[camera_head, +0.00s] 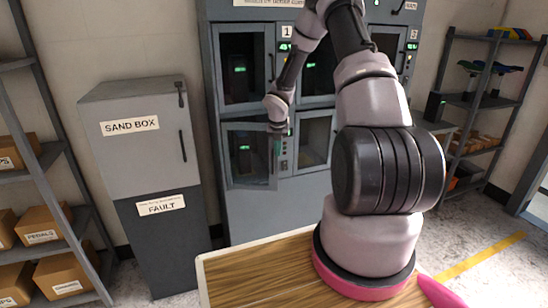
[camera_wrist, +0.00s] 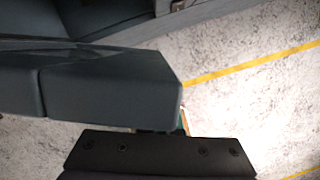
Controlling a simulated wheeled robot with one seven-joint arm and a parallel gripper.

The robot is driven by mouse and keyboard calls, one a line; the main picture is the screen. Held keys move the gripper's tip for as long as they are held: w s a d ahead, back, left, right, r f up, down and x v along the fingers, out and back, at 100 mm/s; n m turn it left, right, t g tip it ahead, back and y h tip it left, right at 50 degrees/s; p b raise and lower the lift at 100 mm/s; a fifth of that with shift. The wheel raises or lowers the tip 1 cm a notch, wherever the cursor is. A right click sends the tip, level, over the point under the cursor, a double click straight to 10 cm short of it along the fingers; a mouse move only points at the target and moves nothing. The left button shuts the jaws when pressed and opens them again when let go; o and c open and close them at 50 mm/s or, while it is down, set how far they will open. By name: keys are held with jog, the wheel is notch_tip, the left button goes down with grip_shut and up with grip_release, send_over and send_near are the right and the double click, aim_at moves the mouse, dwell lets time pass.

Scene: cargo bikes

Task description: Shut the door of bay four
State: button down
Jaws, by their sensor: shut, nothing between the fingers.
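A grey-blue locker cabinet (camera_head: 250,215) with windowed bay doors stands behind my arm. The lower-left bay door (camera_head: 232,180) seems to stand a little out from the cabinet front, its free edge to the right. No number is readable on it, so I cannot tell which bay it is. My gripper (camera_head: 277,146) points down, shut and empty, at or just in front of that door's right edge; I cannot tell whether they touch. In the wrist view a thick grey-blue panel (camera_wrist: 110,85) lies close to my gripper (camera_wrist: 165,131), whose fingertips are mostly hidden.
Bay labels 1 (camera_head: 286,31) and 2 (camera_head: 414,34) mark the upper row. A sand box cabinet (camera_head: 150,150) stands to the left, beside a shelf with cardboard boxes (camera_head: 42,226). A wooden top (camera_head: 265,275) is in front. Another shelf (camera_head: 478,105) stands at the right.

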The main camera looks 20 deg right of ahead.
jog(key=shift+w+d, duration=0.4)
jog(key=shift+w, duration=0.4)
jog(key=shift+w+d, duration=0.35)
jog(key=shift+w, duration=0.45)
